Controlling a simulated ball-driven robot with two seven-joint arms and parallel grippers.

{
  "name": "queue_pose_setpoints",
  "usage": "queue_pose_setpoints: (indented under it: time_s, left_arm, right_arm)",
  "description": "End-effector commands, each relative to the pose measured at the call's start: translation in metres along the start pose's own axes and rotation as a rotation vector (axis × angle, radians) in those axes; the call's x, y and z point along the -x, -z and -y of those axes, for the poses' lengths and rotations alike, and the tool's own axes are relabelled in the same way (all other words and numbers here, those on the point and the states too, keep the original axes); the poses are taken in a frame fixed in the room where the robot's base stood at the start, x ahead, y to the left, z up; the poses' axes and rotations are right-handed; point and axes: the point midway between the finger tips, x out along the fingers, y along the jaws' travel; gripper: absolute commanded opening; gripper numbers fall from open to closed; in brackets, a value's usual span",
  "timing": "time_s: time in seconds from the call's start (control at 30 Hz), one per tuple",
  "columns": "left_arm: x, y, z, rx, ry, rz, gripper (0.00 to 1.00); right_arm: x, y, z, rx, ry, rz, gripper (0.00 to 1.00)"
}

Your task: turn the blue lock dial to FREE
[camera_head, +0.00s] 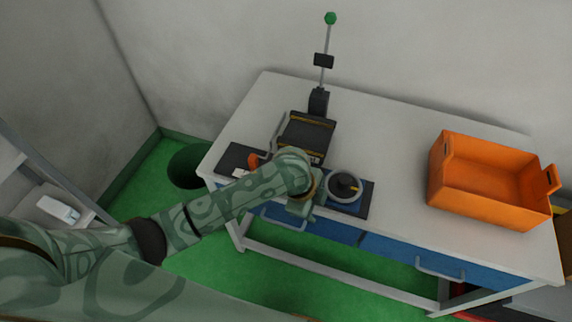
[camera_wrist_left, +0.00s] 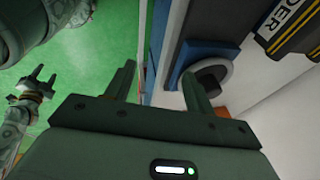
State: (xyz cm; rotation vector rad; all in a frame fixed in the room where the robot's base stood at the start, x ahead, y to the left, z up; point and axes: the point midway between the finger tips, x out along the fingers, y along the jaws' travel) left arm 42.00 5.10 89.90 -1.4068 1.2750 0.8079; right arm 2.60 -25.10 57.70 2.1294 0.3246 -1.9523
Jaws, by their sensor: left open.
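The lock dial is a black knob (camera_head: 345,183) with a small yellow-orange mark, inside a pale grey ring. It sits on a blue plate (camera_head: 351,207) near the front edge of the table. The dial's lettering cannot be read. My left gripper (camera_head: 307,207) is just left of the dial in the head view, apart from it; its fingertips are hard to make out there. In the left wrist view its two fingers (camera_wrist_left: 160,84) are spread and empty, with the knob (camera_wrist_left: 211,77) beyond the right finger. My right gripper (camera_wrist_left: 36,84) shows at the left, its fingers apart.
A black device with yellow-edged bands (camera_head: 305,132) stands behind the left gripper. Behind it rises a lever with a green ball (camera_head: 330,18). An orange crate (camera_head: 487,203) stands on the right of the white table (camera_head: 388,130). Blue drawers (camera_head: 395,251) are under its front edge.

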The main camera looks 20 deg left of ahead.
Motion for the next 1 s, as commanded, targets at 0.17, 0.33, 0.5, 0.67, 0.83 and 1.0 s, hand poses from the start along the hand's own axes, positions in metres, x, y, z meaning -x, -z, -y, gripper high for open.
queue_pose_setpoints:
  time_s: [0.17,0.33,0.5,0.67,0.83,1.0]
  left_arm:
    - [0.020,-0.007,0.039,-0.252,-0.115,0.051,0.54]
    - [0.058,-0.039,0.084,-0.433,-0.239,0.129,0.54]
    - [0.101,-0.071,0.121,-0.513,-0.324,0.183,0.54]
    - [0.108,-0.081,0.129,-0.530,-0.350,0.191,0.54]
    - [0.079,-0.090,0.120,-0.529,-0.352,0.190,0.54]
    - [0.036,-0.101,0.107,-0.528,-0.352,0.189,0.54]
  right_arm:
    - [0.003,-0.004,0.001,0.000,0.002,0.006,0.47]
    - [0.006,-0.007,0.003,0.001,0.004,0.011,0.47]
    - [0.007,-0.006,0.002,0.001,0.003,0.009,0.47]
    - [0.004,-0.003,0.001,0.000,0.001,0.005,0.47]
    - [-0.007,-0.006,0.001,0.000,0.001,0.009,0.47]
    - [-0.023,-0.010,0.000,0.001,0.001,0.016,0.47]
